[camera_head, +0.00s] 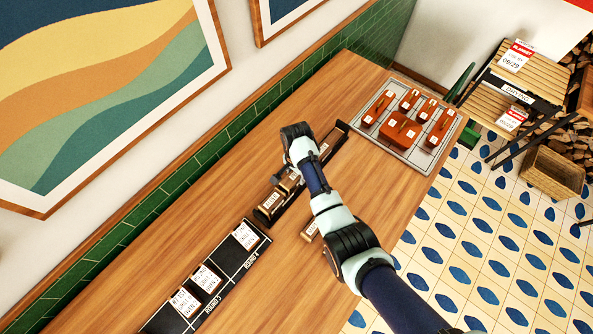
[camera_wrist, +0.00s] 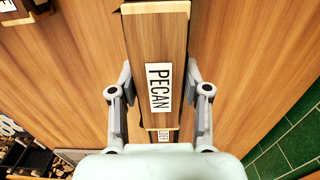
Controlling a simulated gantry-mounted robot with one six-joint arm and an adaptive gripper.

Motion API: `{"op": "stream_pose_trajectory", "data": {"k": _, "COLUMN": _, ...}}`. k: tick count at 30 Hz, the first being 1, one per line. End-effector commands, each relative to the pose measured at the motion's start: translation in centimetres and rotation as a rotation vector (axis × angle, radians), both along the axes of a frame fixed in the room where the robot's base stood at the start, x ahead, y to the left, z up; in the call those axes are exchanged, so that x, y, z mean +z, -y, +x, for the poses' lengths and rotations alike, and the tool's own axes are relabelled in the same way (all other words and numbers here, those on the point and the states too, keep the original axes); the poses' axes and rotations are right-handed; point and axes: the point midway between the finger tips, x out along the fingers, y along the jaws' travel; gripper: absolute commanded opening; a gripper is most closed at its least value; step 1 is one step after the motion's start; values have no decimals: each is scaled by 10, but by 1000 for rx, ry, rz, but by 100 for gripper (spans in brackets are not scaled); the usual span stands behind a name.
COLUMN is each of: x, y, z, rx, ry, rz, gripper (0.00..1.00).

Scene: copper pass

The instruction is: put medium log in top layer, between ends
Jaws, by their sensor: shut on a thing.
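My gripper (camera_wrist: 159,92) has its two fingers on either side of a brown wooden log (camera_wrist: 155,40) with a white PECAN label, and is shut on it. Another label, only partly visible, shows just below the near end of this log (camera_wrist: 163,134). In the head view, my gripper hangs over a dark rack (camera_head: 338,137), where my arm hides the middle. Small labelled logs (camera_head: 271,200) sit at the rack's near end. Another log (camera_head: 310,231) lies on the counter, partly behind my arm. I cannot tell from the labels which log is the medium one.
A black board (camera_head: 225,282) with white date cards and round labels lies at the lower left. A grey tray (camera_head: 398,152) with several reddish-brown labelled blocks is at the far end. Wooden counter (camera_head: 215,180) is clear toward the green tiled wall.

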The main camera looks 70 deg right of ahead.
Motion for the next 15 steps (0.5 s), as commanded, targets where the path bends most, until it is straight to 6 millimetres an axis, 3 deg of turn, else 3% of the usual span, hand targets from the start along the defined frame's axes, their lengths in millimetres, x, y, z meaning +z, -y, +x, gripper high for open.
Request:
{"op": "stream_pose_trajectory", "data": {"k": 7, "x": -3, "y": 0, "z": 0, "rx": 0, "ry": 0, "rz": 0, "gripper": 6}}
{"op": "stream_pose_trajectory", "data": {"k": 8, "x": -3, "y": 0, "z": 0, "rx": 0, "ry": 0, "rz": 0, "gripper": 49}}
{"op": "stream_pose_trajectory", "data": {"k": 12, "x": -2, "y": 0, "z": 0, "rx": 0, "ry": 0, "rz": 0, "gripper": 72}}
{"op": "stream_pose_trajectory", "data": {"k": 15, "x": -2, "y": 0, "z": 0, "rx": 0, "ry": 0, "rz": 0, "gripper": 72}}
